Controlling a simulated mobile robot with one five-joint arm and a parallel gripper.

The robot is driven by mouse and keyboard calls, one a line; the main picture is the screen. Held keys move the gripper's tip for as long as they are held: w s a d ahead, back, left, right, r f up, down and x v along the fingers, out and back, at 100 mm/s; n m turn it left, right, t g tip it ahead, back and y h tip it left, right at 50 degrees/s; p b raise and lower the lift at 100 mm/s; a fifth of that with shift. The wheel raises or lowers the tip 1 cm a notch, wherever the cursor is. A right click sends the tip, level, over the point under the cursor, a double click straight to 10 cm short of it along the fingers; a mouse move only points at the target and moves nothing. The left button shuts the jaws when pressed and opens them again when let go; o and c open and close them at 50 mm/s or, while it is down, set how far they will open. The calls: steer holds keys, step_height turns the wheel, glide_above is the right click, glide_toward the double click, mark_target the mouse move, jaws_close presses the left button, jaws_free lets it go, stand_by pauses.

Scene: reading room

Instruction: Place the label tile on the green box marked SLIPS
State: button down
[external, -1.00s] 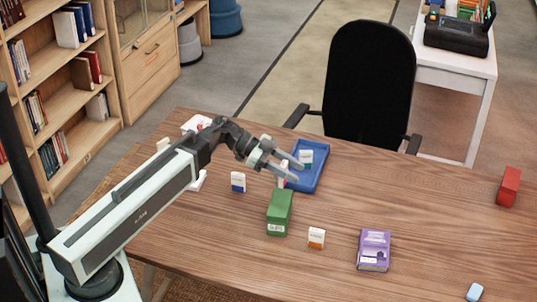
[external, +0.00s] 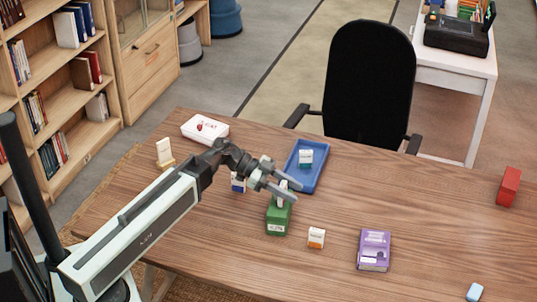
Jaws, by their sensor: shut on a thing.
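The green box (external: 277,224) with a SLIPS label on its near end lies on the wooden table in front of the blue tray. My gripper (external: 291,191) is over the far end of this box. It is shut on a small pale label tile (external: 282,188), which stands upright between the fingers. The fingers hide part of the tile and of the box's far end. I cannot tell whether the tile touches the box top.
A blue tray (external: 318,178) holds a white and green tile (external: 305,158). A blue and white tile (external: 238,184) stands partly behind my arm. An orange and white tile (external: 316,237) and a purple box (external: 374,250) are to the right.

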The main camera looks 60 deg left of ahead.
steer(key=shift+f, duration=0.1)
steer(key=c, duration=0.8)
jaws_free()
steer(key=shift+r, duration=0.35)
steer(key=p+v, duration=0.4)
steer(key=v, duration=0.8)
steer(key=shift+f+p, duration=0.15)
steer(key=shift+p, duration=0.15)
